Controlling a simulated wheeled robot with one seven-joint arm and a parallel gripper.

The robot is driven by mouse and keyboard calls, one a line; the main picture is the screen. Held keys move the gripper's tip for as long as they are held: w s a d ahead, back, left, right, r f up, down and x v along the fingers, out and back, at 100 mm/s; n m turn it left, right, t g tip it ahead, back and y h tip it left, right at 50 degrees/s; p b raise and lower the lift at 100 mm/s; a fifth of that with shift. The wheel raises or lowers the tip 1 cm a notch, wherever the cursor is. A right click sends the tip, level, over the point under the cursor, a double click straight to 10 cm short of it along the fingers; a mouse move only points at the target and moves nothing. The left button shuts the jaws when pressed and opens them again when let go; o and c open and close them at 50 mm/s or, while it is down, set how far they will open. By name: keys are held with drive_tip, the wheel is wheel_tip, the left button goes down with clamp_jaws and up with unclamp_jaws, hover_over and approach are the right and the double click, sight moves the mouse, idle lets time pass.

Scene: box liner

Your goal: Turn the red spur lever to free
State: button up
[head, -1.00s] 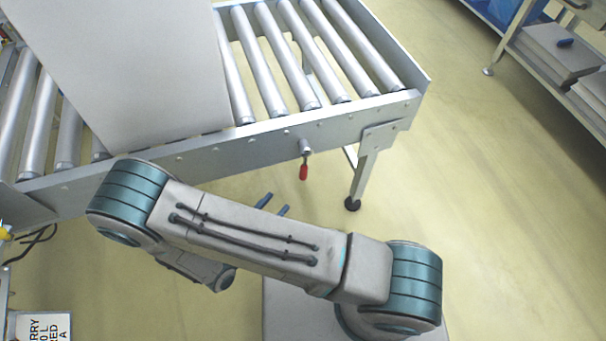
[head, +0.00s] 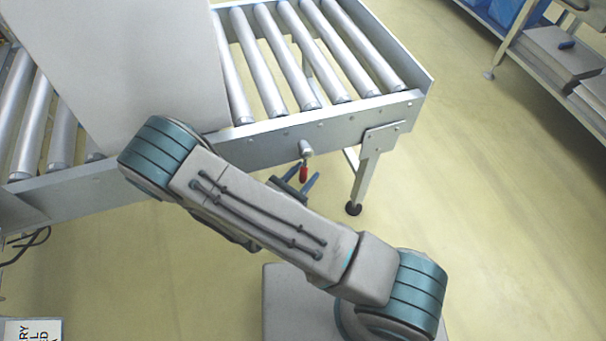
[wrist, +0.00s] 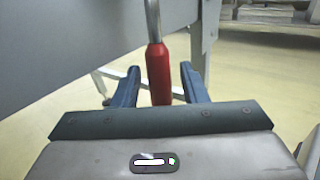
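The red spur lever (head: 303,173) hangs down from a pivot on the side rail of the roller conveyor (head: 270,143). In the wrist view its red grip (wrist: 158,74) hangs from a grey metal rod and shows between my two blue fingers. My gripper (wrist: 158,84) is open, with a gap on either side of the red grip. In the head view my gripper (head: 302,180) is at the lever's lower end, partly hidden behind my arm. I cannot tell from these views how deep the grip sits between the fingers.
A large grey box (head: 130,65) stands on the conveyor rollers at the left. A conveyor leg (head: 364,180) stands just right of the lever. A shelf rack (head: 550,60) is at the top right. The floor between is clear.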

drive_tip(key=shift+c, duration=0.2)
clamp_jaws()
drive_tip(key=shift+w+d+f+n+t+h, duration=0.15)
drive_tip(key=shift+d+n+t+h, duration=0.3)
drive_tip(key=shift+d, duration=0.2)
drive_tip(key=shift+w+d+r+n+t+h+b, duration=0.15)
drive_tip(key=shift+w+d+r+n+t+h, duration=0.1)
drive_tip(key=shift+d+n+t, duration=0.4)
drive_tip(key=shift+w+d+r+n+t+h+b, duration=0.1)
drive_tip(key=shift+d+n+t+h+b, duration=0.1)
drive_tip(key=shift+d+n+t, duration=0.35)
drive_tip(key=shift+o, duration=0.2)
unclamp_jaws()
drive_tip(key=p+v, duration=0.2)
drive_tip(key=v, duration=1.2)
